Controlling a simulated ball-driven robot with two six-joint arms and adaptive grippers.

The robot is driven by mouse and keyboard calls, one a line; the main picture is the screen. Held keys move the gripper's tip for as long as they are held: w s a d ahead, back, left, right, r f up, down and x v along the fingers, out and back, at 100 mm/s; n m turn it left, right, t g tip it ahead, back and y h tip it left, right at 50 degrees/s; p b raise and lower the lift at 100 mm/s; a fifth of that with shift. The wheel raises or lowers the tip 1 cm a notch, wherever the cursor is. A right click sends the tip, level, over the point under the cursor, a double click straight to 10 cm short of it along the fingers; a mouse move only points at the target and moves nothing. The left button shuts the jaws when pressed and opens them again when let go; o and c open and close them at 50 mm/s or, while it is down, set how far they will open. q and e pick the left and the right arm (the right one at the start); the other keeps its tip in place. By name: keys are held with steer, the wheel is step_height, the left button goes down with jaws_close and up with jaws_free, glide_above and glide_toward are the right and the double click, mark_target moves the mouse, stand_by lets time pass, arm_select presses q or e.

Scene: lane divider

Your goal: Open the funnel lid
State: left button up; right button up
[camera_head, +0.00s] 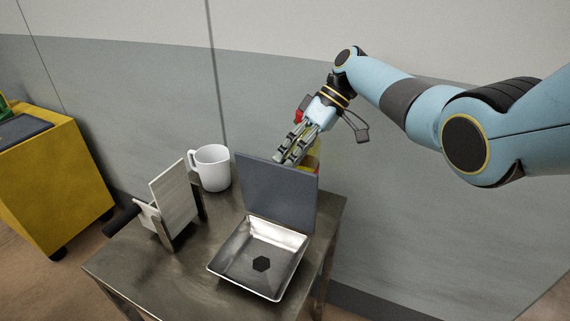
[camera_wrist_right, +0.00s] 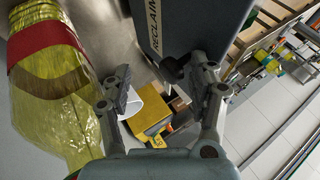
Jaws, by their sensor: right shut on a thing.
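The funnel lid (camera_head: 275,188) is a dark grey flat panel. It stands upright at the back edge of the square metal funnel tray (camera_head: 232,258), which lies open with a dark hexagonal hole in its floor. My right gripper (camera_head: 287,157) is at the lid's top edge, from behind, shut on the lid; the lid partly hides the contact. In the right wrist view the lid (camera_wrist_right: 192,25) shows the lettering "RECLAIM" and a dark knob beside the fingers (camera_wrist_right: 160,88). My left gripper is out of view.
A white mug (camera_head: 211,168) and an upright pale panel on a stand with a black handle (camera_head: 174,205) are on the metal table (camera_head: 130,262). A yellow bag with a red band (camera_wrist_right: 60,90) is beside my right gripper. A yellow cabinet (camera_head: 55,190) stands left.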

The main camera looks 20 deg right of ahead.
steer(key=w+d+r+b, duration=0.2)
steer(key=d+b, duration=0.3)
steer(key=d, duration=0.2)
steer(key=shift+w+d+r, duration=0.25)
steer(key=shift+d+r, duration=0.1)
steer(key=shift+r, duration=0.05)
stand_by(0.3)
